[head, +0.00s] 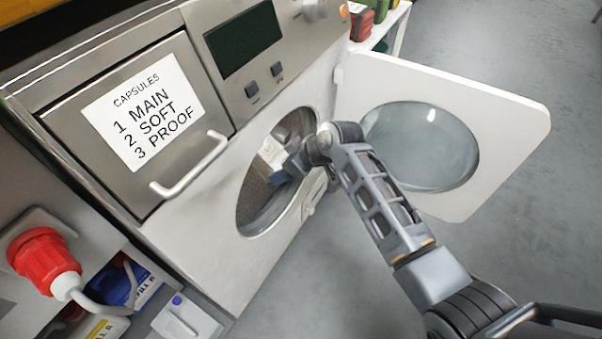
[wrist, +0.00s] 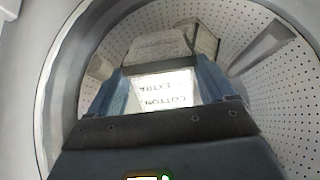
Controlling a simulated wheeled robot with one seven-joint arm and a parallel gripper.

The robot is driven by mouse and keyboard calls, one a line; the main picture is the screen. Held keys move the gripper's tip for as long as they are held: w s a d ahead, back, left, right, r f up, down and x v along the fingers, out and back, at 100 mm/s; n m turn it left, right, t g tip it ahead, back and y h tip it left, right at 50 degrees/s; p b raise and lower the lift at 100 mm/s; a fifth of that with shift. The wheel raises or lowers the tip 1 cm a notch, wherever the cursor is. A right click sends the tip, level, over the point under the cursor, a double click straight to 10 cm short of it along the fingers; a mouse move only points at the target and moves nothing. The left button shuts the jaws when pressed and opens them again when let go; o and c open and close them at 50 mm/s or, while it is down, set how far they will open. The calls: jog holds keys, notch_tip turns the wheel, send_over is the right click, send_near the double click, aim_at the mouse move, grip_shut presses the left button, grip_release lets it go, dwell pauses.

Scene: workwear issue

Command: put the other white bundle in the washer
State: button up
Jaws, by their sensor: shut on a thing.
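My gripper (head: 288,172) reaches through the opening into the perforated drum (head: 256,205). In the wrist view my gripper (wrist: 160,88) is shut on a white bundle (wrist: 165,92), with a finger on each side. The bundle's printed label reads "COTTON EXTRA" upside down. A pale, greyish folded shape (wrist: 160,45) shows just beyond the label; I cannot tell whether it is the same bundle or another one. In the head view the bundle (head: 270,150) shows small inside the drum, partly hidden by my gripper.
A steel drawer (head: 190,120) labelled "CAPSULES" with a bar handle is left of the opening. A shelf with coloured items (head: 375,20) is behind. Grey floor (head: 540,250) is clear at right.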

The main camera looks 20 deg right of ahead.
aim_at(271, 152)
jog(key=shift+w+a+b, duration=0.4)
jog(key=shift+w+a, duration=0.25)
jog(key=shift+w, duration=0.25)
jog(key=shift+w+a+b, duration=0.45)
jog(key=shift+w+a, duration=0.15)
jog(key=shift+w, duration=0.3)
jog(key=shift+w+a+b, duration=0.4)
jog(key=shift+w+a, duration=0.25)
jog(key=shift+w, duration=0.25)
jog(key=o, duration=1.1)
jog(key=shift+s, duration=0.1)
jog(key=p+v, duration=0.3)
jog(key=v, duration=0.3)
jog(key=shift+d+r, duration=0.1)
jog(key=shift+r, duration=0.2)
jog(key=shift+s+d+r+p, duration=0.25)
jog(key=shift+s+r+p, duration=0.15)
jog(key=shift+s+r, duration=0.05)
jog(key=shift+f, duration=0.1)
